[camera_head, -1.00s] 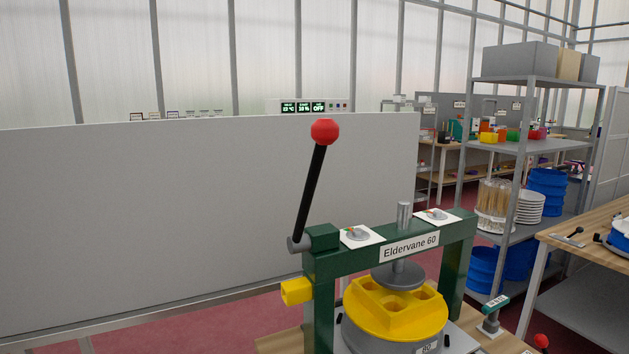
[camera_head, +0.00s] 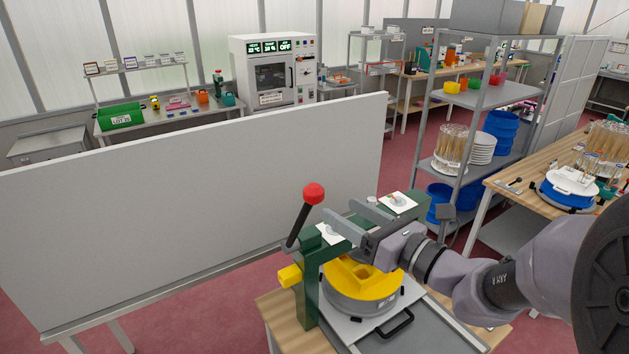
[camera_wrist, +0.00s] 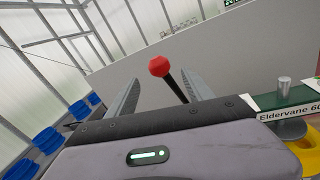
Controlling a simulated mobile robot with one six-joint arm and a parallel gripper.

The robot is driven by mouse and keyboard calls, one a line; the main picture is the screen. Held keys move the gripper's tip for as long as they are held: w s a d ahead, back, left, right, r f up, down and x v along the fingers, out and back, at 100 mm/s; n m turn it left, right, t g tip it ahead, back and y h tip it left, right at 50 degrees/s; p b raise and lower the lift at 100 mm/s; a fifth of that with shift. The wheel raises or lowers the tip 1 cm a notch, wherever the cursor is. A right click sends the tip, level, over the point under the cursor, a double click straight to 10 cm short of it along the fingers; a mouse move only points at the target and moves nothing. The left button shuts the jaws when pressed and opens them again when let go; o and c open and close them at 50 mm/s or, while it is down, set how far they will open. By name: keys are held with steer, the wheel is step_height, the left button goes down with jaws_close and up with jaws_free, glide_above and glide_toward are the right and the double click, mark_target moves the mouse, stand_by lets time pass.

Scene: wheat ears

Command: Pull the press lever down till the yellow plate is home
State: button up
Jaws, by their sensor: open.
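The lever has a red knob (camera_head: 314,193) on a black rod (camera_head: 299,225). It stands raised, slanting up from the left end of the green press frame (camera_head: 308,300). The yellow plate (camera_head: 378,286) sits under the press head on a round grey base, partly hidden by my gripper. My gripper (camera_head: 338,208) is open and empty, above the frame's crossbar, with its fingers pointing at the knob from the right. In the wrist view the knob (camera_wrist: 161,66) appears between the two fingertips, seemingly just beyond them. I see no contact.
A white panel (camera_head: 200,210) stands behind and left of the press. A yellow block (camera_head: 289,275) sticks out of the frame's left side. A grey shelf (camera_head: 500,95) and a wooden table (camera_head: 540,165) with a blue-based carousel are to the right.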

mark_target(321, 199)
steer(key=p+x, duration=0.1)
steer(key=x, duration=0.8)
steer(key=shift+a, duration=0.15)
steer(key=shift+c, duration=0.2)
jaws_close()
